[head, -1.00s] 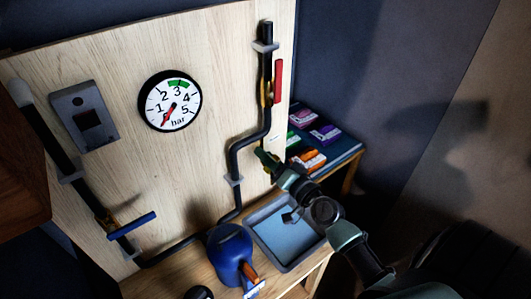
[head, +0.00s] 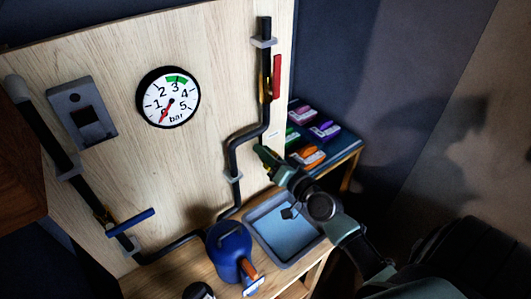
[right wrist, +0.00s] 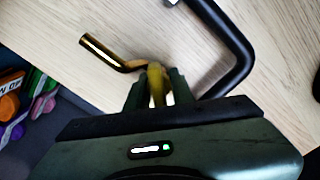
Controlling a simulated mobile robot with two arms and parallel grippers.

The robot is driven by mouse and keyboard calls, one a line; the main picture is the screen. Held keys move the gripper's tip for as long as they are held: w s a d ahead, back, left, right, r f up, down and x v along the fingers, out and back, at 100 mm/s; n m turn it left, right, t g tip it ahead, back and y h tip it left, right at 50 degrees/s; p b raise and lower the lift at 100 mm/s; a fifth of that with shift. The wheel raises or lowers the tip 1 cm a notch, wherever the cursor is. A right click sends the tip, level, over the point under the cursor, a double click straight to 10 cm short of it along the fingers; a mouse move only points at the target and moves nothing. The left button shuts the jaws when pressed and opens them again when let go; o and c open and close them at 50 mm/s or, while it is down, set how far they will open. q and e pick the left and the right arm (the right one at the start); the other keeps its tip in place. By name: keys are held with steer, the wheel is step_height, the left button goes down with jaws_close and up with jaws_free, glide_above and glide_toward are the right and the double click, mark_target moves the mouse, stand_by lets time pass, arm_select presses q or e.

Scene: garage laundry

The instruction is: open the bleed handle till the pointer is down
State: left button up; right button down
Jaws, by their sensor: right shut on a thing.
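The round pressure gauge (head: 168,97) is on the wooden board in the head view. Its red pointer (head: 167,108) points down and a little left, near the low end of the scale. My right gripper (head: 262,152) is at the board, below and right of the gauge, by the black pipe. In the right wrist view its fingers (right wrist: 156,90) are shut on a yellow handle (right wrist: 157,86), which I take as the bleed handle. A bent brass spout (right wrist: 103,53) shows beside it. In the head view the gripper hides the handle. My left gripper is out of view.
A red lever (head: 277,77) is on the upper right pipe and a blue lever (head: 130,222) on the lower left pipe. A grey tray (head: 254,212) and a blue jug (head: 227,245) stand below. Coloured packs (head: 325,130) lie on a shelf at right.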

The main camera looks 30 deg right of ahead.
steer(key=n, duration=0.3)
steer(key=shift+a+n+p, duration=0.15)
steer(key=shift+n+p, duration=0.6)
steer(key=shift+n, duration=1.15)
steer(key=c, duration=1.5)
jaws_free()
steer(key=shift+s, duration=0.15)
steer(key=s, duration=0.2)
steer(key=s+b, duration=0.1)
steer(key=s, duration=0.2)
steer(key=s+b, duration=0.1)
steer(key=s, duration=0.1)
steer(key=shift+s+d, duration=0.3)
